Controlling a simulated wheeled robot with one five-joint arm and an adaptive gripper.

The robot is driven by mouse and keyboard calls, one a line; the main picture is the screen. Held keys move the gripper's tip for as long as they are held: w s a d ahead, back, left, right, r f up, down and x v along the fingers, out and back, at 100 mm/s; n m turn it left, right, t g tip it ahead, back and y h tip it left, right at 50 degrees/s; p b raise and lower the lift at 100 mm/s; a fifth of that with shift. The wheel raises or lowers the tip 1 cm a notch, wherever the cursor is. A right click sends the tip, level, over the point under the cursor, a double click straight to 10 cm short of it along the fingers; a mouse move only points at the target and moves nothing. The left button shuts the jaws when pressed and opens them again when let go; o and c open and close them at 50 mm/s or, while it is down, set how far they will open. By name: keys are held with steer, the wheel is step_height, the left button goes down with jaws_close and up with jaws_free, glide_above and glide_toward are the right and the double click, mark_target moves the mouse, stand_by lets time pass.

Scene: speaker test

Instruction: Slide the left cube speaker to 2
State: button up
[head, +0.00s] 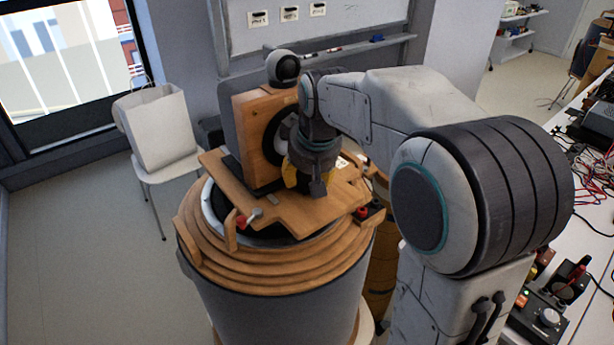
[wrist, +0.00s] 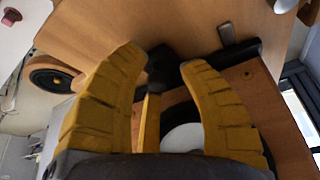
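The cube speaker (head: 255,115), with a wooden front, dark body and round cone, stands upright on the wooden top plate (head: 225,175) of a round stand. My gripper (head: 305,178) is low at the right of its front and hides part of the cone. In the wrist view, my gripper (wrist: 165,62) has its yellow fingers apart. The speaker's wooden front (wrist: 280,115) and pale cone (wrist: 185,137) lie behind the right finger. Its black base (wrist: 240,50) runs towards the space between the fingertips. I cannot tell whether the fingers touch it. Any number marks are unreadable.
A red-tipped peg (head: 248,217) and a small red and black part (head: 366,212) sit at the plate's edge. A white chair (head: 165,165) stands left. A cluttered bench (head: 597,180) is at the right.

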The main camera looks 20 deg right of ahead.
steer(key=shift+o, duration=0.4)
steer(key=shift+r, duration=0.1)
steer(key=shift+r, duration=0.2)
steer(key=v, duration=1.1)
steer(key=shift+s+r, duration=0.15)
steer(key=shift+s, duration=0.1)
